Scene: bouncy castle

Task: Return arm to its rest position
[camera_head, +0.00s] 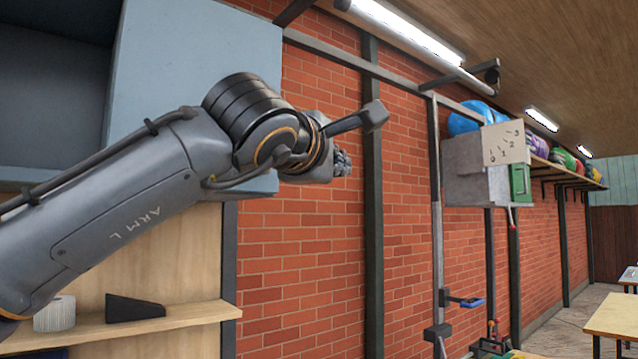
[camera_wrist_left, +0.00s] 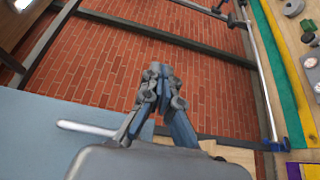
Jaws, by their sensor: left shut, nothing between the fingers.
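My left arm (camera_head: 120,205), marked "ARM L", reaches in from the left in the head view, raised in front of a brick wall. Its left gripper (camera_head: 342,163) is partly hidden behind the wrist. In the left wrist view the gripper (camera_wrist_left: 160,72) shows its two fingers together, with nothing between them. It is in front of bare red brick and seems clear of other objects. My right gripper is in neither view.
A blue-grey cabinet (camera_head: 195,55) is close behind the arm. Below it, a wooden shelf (camera_head: 170,322) holds a white roll (camera_head: 54,314) and a black wedge (camera_head: 133,308). A grey box with a dial (camera_head: 475,185) hangs on the wall further right. Wooden tables (camera_head: 612,318) stand at far right.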

